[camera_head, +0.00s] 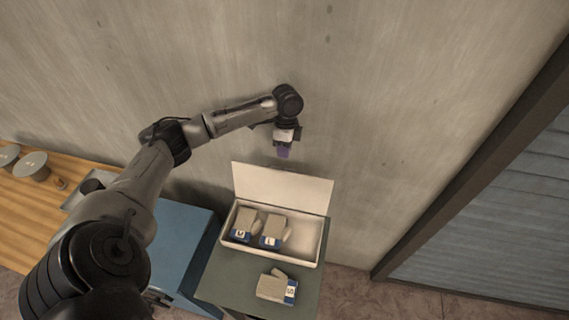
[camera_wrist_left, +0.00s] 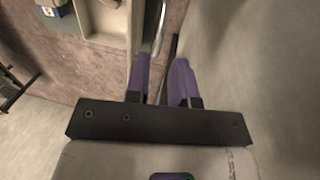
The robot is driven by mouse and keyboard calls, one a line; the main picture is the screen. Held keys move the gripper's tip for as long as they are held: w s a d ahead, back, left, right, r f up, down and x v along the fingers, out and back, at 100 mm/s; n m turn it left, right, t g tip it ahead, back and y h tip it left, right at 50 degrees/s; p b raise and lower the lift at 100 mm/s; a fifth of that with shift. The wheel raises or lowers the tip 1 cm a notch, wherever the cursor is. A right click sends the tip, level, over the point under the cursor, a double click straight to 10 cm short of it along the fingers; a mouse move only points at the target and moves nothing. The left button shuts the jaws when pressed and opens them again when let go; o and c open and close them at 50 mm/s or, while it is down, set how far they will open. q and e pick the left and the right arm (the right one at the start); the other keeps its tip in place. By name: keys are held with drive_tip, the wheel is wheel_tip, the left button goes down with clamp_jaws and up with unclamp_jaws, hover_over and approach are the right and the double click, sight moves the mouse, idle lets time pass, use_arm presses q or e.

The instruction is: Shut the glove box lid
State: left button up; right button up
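The glove box (camera_head: 312,256) is a white box on a small grey-green table, with its lid (camera_head: 282,188) standing open at the back, nearly upright. Two grey gloves with blue cuffs (camera_head: 258,228) lie in its left part; the right part looks empty. My left gripper (camera_head: 284,152), with purple fingers, is above the lid's top edge near the wall, apart from it in the picture. In the left wrist view my left gripper (camera_wrist_left: 161,62) has its fingers apart with nothing held. The lid (camera_wrist_left: 160,28) shows there nearly edge-on, beyond the fingertips. My right gripper is not in view.
Another glove (camera_head: 272,287) lies on the table (camera_head: 235,280) in front of the box. A blue cabinet (camera_head: 182,240) stands to the left, beside a wooden counter (camera_head: 30,215). The wall (camera_head: 400,110) is close behind the lid. A slatted shutter (camera_head: 500,230) is at right.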

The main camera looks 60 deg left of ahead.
sight(282, 185)
use_arm(q)
drive_tip(key=shift+s+d+f+p, duration=0.1)
drive_tip(key=shift+s+d+f, duration=0.05)
drive_tip(key=shift+f, duration=0.95)
drive_tip(key=shift+s+d+f+p, duration=0.1)
drive_tip(key=shift+d+f, duration=0.05)
drive_tip(key=shift+f, duration=0.9)
drive_tip(key=shift+s+d+f+p, duration=0.1)
drive_tip(key=shift+s+d+f, duration=0.05)
drive_tip(key=shift+f, duration=0.95)
clamp_jaws()
